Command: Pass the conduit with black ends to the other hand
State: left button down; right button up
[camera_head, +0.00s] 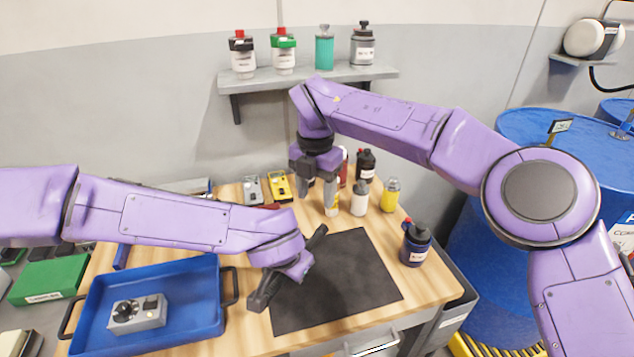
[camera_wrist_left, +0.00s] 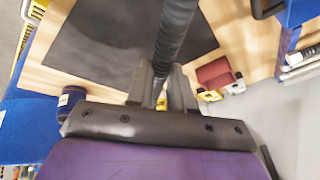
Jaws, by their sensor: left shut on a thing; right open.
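The conduit is a dark, ribbed tube; its upper end (camera_head: 317,237) shows past my left wrist in the head view, with a dark lower end on the other side. It lies slanted above the black mat (camera_head: 365,280). My left gripper (camera_wrist_left: 160,82) is shut on the conduit (camera_wrist_left: 177,32), which stretches away between its fingers in the left wrist view. My left wrist hides the conduit's middle in the head view. My right gripper (camera_head: 317,203) is open and empty, fingers down, behind the conduit near the bottles and apart from it.
A blue tray (camera_head: 205,334) holding a grey device (camera_head: 137,313) stands at the left. A dark blue bottle (camera_head: 415,246) is right of the mat. Yellow (camera_head: 390,196) and white (camera_head: 359,201) bottles crowd near my right gripper. A wall shelf (camera_head: 305,78) with containers is above.

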aim_at(317, 226)
notch_tip(317, 226, down, 10)
jog(key=shift+r, duration=0.1)
grip_shut()
pick_arm(q)
jog(key=c, duration=0.9)
grip_release()
